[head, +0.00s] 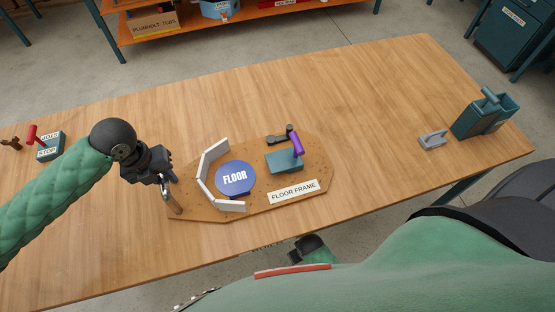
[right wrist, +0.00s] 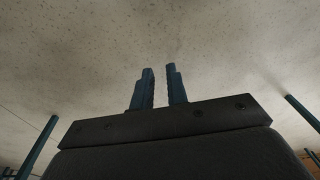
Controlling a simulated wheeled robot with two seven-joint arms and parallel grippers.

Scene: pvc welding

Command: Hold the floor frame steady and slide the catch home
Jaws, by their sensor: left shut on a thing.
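The floor frame (head: 222,212) is a brown board with clipped corners on the table, labelled "FLOOR FRAME". It carries a blue disc (head: 233,179) marked "FLOOR", with white angled wall pieces (head: 206,165) around its left side. On its right part sits a teal block with a purple-handled catch (head: 295,144), beside a dark bracket (head: 280,136). My left gripper (head: 170,192) is shut on a handle (head: 174,206) at the frame's left edge; the fingers partly hide the grip. My right gripper (right wrist: 160,88) is open and empty, seen against bare concrete, away from the frame.
A grey staple-shaped piece (head: 432,140) and a teal holder (head: 484,118) stand at the table's right end. A box with a red lever (head: 49,146) is at the left. An orange shelf (head: 205,28) stands behind. The table's back middle is clear.

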